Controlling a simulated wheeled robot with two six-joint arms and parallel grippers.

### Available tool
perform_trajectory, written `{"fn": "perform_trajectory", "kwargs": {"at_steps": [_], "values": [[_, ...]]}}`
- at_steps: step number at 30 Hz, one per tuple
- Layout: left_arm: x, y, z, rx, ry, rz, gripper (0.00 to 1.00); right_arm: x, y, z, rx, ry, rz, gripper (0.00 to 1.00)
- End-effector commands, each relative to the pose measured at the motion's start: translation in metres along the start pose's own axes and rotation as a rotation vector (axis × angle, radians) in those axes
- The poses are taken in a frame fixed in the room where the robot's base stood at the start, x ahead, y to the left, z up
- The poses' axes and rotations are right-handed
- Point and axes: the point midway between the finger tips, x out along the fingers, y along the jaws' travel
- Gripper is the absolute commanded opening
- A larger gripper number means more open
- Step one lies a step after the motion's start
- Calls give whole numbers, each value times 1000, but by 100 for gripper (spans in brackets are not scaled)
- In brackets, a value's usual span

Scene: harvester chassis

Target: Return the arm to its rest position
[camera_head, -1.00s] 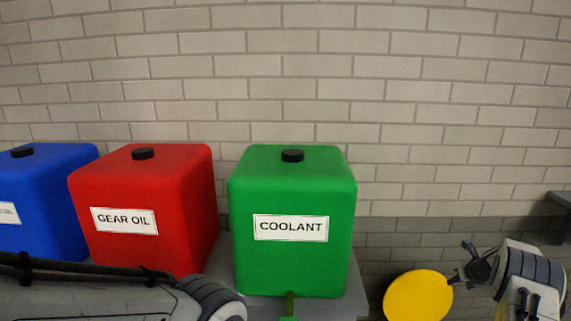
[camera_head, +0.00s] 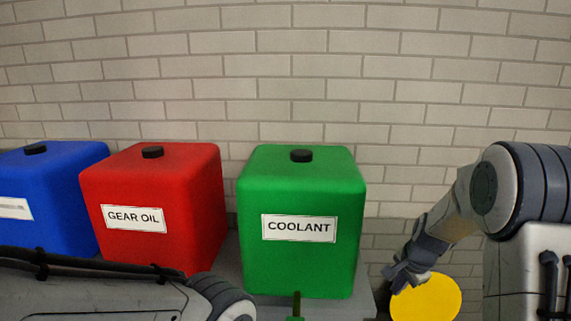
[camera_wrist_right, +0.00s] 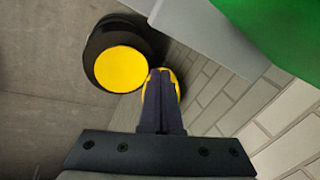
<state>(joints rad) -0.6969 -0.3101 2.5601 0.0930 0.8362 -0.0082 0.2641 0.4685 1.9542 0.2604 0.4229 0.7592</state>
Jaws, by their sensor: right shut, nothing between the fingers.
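My right arm comes in from the right edge in the head view. It bends down to my right gripper (camera_head: 398,282), which is small and dark beside the upper left of a yellow disc (camera_head: 428,299). In the right wrist view my right gripper (camera_wrist_right: 162,73) has its two dark fingers together with nothing between them. Some yellow shows just behind the fingertips; I cannot tell if they touch it. Part of my left arm crosses the lower left of the head view. Its gripper is out of view.
A green COOLANT tank (camera_head: 302,185), a red GEAR OIL tank (camera_head: 155,185) and a blue tank (camera_head: 50,185) stand on a grey surface (camera_head: 368,298) before a brick wall (camera_head: 300,60). A black wheel-like round with a yellow face (camera_wrist_right: 121,68) lies left of the fingers.

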Motion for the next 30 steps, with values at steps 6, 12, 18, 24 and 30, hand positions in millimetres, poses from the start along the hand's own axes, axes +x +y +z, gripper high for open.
{"fn": "perform_trajectory", "kwargs": {"at_steps": [6, 12, 18, 24, 30], "values": [[0, 0, 0, 0, 0, 0, 50, -46, 58, 91, -682, -27, 51, 0], [0, 0, 0, 0, 0, 0, 50, -69, 113, 140, -1151, -57, 73, 0], [33, -2, 2, -2, 0, 0, 50, -59, 134, 197, -1391, -130, 58, 0], [71, -5, 4, -5, 0, 0, 50, -55, 162, 262, -1588, -235, 40, 0], [103, -7, 6, -9, 0, 0, 50, -59, 204, 312, -1782, -342, 35, 0]]}}
